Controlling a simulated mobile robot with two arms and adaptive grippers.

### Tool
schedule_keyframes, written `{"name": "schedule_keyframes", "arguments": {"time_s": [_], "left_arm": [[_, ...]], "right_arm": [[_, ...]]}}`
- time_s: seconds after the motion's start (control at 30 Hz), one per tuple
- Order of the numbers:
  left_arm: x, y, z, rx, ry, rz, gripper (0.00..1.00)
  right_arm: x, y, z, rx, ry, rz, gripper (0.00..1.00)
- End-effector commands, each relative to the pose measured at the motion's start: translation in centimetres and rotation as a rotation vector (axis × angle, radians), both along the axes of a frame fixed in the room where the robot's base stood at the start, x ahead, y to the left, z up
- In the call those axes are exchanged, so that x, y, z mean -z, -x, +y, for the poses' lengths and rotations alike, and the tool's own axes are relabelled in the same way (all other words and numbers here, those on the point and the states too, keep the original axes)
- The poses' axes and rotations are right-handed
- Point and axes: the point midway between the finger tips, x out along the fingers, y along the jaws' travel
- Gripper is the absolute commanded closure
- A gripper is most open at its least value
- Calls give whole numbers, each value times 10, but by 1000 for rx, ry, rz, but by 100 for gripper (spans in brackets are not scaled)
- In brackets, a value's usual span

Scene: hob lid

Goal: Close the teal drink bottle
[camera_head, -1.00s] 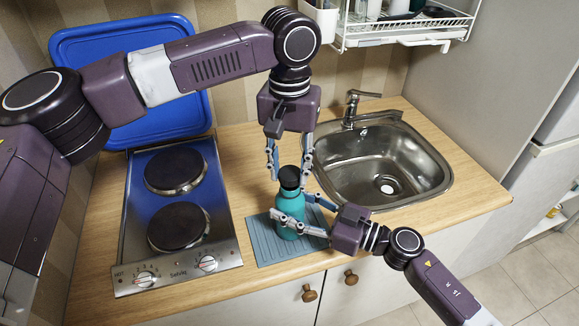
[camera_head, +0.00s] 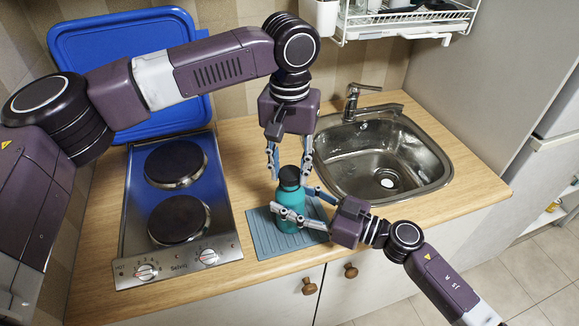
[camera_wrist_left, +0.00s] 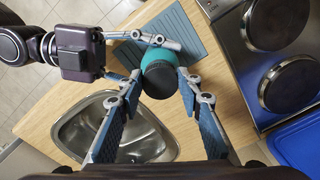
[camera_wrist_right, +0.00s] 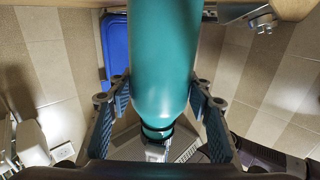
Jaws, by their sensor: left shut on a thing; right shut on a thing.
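The teal drink bottle (camera_head: 290,211) stands upright on a grey-blue ribbed mat (camera_head: 262,238) between hob and sink. Its black cap (camera_head: 289,176) is at the top, in line with the bottle; it also shows from above in the left wrist view (camera_wrist_left: 160,80). I cannot tell how tightly it sits. My left gripper (camera_head: 289,172) points down from above, its fingers shut on the cap's sides. My right gripper (camera_head: 296,207) comes in from the right, shut around the bottle's body. The bottle's body (camera_wrist_right: 163,60) fills the middle of the right wrist view between the fingers.
A steel two-plate hob (camera_head: 228,244) lies left of the mat, with a blue lid (camera_head: 85,50) raised behind it. A sink (camera_head: 425,190) with a tap (camera_head: 352,100) is at the right. A dish rack (camera_head: 445,25) hangs above. The counter's front edge is close to the mat.

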Motion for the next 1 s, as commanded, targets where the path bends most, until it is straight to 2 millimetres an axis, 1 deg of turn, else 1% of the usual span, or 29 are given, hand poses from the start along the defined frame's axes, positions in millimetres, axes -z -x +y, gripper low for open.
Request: {"name": "schedule_keyframes", "arguments": {"time_s": [0.4, 0.43, 0.47, 0.57, 0.67, 1.0], "left_arm": [[9, 0, 0, 0, 1, 0, 74], [9, 0, 0, 0, 1, 0, 74], [9, 0, 0, 1, 1, -1, 74], [9, 0, 0, 39, 2, 1, 74], [9, 0, 0, 162, 3, 2, 74], [9, -2, 3, 819, 5, 2, 74]], "right_arm": [[-1, 0, 0, 1, 0, -1, 98], [-1, 0, 0, 1, 0, -1, 100], [-1, 0, 0, 1, 0, -1, 100], [-1, 0, 0, 1, 0, -1, 100], [0, 0, 0, 1, 0, -1, 100], [0, 0, 0, 0, 0, 0, 100]]}}
